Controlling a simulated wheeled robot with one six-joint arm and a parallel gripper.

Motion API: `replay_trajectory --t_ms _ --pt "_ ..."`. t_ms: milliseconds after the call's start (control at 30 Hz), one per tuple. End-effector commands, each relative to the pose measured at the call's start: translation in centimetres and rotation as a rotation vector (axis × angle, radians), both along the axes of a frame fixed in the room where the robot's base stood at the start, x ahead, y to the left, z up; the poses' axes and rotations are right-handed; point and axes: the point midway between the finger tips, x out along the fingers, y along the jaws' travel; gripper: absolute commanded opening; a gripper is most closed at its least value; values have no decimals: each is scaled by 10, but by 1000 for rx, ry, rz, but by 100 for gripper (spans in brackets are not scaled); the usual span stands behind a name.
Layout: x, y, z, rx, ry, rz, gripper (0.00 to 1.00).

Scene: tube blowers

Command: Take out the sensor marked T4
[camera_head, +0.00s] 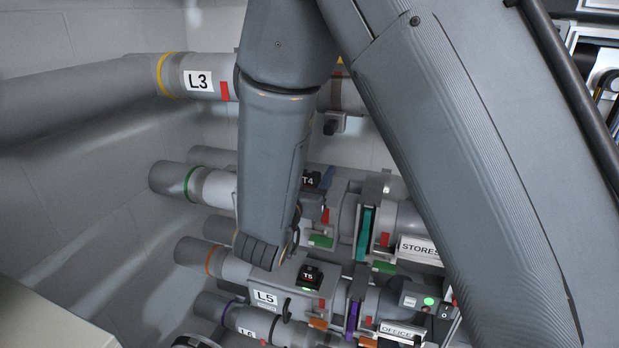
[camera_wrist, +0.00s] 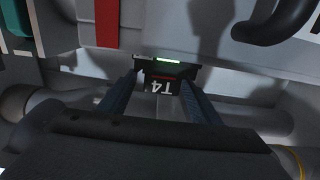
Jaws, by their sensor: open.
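The sensor marked T4 (camera_head: 311,180) is a small black block with white lettering, partly hidden behind my arm in the head view. In the wrist view T4 (camera_wrist: 161,80) appears upside down, with a lit green strip and a red line on it. My gripper (camera_wrist: 159,88) is open, with one dark finger on either side of T4 in the wrist view. I cannot tell whether the fingers touch it. My arm hides the fingers in the head view.
A similar black sensor marked T5 (camera_head: 311,276) sits on the pipe marked L5 (camera_head: 265,297), below T4. A pipe marked L3 (camera_head: 198,81) runs above. A red tag (camera_wrist: 107,22) and a dark curved handle (camera_wrist: 274,22) are close to the gripper.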

Motion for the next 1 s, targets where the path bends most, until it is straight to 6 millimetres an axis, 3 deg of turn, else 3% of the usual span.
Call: replay_trajectory --t_ms 200,500,767,1000 --pt "25 -9 1 0 0 0 58" --pt "29 -8 0 0 0 5 58" --pt "29 -8 0 1 0 5 14" --pt "29 -8 0 1 -1 5 13"
